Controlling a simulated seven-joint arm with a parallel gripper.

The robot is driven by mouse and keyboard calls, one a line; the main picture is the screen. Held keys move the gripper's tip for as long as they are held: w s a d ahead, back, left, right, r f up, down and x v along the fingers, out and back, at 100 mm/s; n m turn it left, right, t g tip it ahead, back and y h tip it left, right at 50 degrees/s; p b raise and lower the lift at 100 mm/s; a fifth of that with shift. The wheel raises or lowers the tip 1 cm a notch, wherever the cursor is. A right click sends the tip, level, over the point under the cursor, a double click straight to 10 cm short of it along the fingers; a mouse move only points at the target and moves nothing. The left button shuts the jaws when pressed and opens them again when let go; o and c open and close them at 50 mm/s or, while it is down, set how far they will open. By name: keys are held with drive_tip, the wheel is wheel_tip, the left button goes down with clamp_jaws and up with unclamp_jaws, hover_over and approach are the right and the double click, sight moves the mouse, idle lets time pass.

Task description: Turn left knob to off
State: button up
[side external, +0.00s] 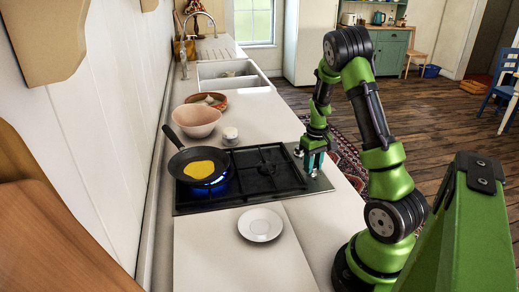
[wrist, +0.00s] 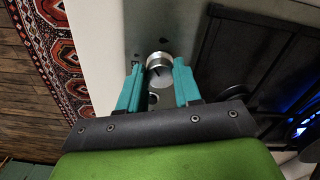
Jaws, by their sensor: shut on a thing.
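My gripper (side external: 313,164) is lowered at the right end of the hob (side external: 181,207), over the strip that carries the knobs. In the wrist view its two teal fingers (wrist: 159,66) are closed on the sides of a round silver knob (wrist: 159,60). A second round knob (wrist: 153,99) shows partly between the fingers, closer to the palm. I cannot tell for certain which of them is the left knob. A blue flame (side external: 204,186) burns under the pan, and blue light (wrist: 308,97) shows at the right of the wrist view.
A black frying pan (side external: 181,164) with a yellow food (side external: 199,170) sits on the lit burner. A white saucer (side external: 261,224) lies on the counter in front. A pink bowl (side external: 196,121), a small jar (side external: 230,136) and a sink (side external: 226,72) are behind the hob.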

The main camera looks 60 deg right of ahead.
drive_tip(key=m, duration=0.7)
drive_tip(key=shift+w+a, duration=0.1)
drive_tip(key=m, duration=0.4)
drive_tip(key=shift+m, duration=0.4)
drive_tip(key=m, duration=0.3)
drive_tip(key=shift+w+m, duration=0.1)
drive_tip(key=shift+m, duration=0.2)
drive_tip(key=m, duration=0.4)
drive_tip(key=shift+w+m, duration=0.1)
drive_tip(key=shift+m, duration=2.5)
drive_tip(key=o, duration=1)
drive_tip(key=shift+o, duration=0.2)
